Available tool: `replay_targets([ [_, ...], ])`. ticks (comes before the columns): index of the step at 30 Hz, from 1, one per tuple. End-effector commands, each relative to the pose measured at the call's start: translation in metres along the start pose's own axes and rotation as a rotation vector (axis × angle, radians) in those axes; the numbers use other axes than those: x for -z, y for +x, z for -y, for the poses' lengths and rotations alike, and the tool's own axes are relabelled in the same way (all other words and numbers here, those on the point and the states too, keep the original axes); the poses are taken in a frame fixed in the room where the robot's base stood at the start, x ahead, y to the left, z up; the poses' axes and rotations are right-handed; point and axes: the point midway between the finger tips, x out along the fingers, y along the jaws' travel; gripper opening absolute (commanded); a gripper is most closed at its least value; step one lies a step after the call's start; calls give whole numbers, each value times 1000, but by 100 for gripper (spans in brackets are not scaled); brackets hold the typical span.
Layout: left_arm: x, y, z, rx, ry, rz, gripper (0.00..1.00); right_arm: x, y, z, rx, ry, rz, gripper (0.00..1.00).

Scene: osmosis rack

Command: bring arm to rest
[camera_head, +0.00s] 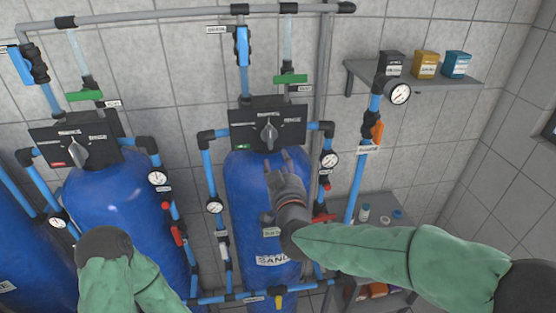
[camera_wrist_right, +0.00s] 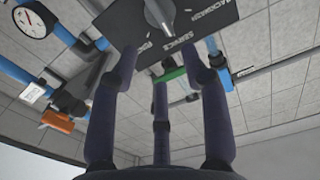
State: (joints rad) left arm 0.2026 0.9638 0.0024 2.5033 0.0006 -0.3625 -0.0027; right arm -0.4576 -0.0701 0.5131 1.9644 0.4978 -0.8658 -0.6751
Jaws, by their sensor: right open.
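My right gripper (camera_head: 280,163) is in front of the upper part of the middle blue tank (camera_head: 245,190), just below the black control panel with a grey knob (camera_head: 268,132). Its fingers are spread and nothing is between them. In the right wrist view, the open fingers (camera_wrist_right: 155,68) point up toward the panel (camera_wrist_right: 205,22) and its knob (camera_wrist_right: 160,14). I cannot tell whether a fingertip touches the panel or tank. My right arm in its green sleeve comes in from the lower right. My left arm's green sleeve and dark joint show at the lower left; no left fingers are visible.
Another blue tank (camera_head: 118,200) with its own panel stands to the left. Blue pipes, gauges (camera_head: 330,160) and valves surround the tanks. A wall shelf (camera_head: 430,82) holds three small boxes. A lower shelf (camera_head: 372,228) stands behind my right arm.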

Motion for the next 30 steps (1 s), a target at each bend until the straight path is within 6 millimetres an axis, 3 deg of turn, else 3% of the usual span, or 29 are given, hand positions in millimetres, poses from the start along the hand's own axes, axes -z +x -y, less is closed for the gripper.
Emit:
replay_targets([
  [13,0,0,0,0,0,0,40,-1,-1,0,0,0,1,46],
  [17,0,9,3,0,0,0,40,-28,2,-1,6,-1,36,46],
  [20,1,23,8,0,0,0,40,-77,6,-3,19,-1,102,46],
  [26,2,60,21,0,0,0,40,-209,6,-11,50,19,295,46],
  [30,3,83,30,0,0,0,40,-300,-5,-18,65,48,438,46],
])
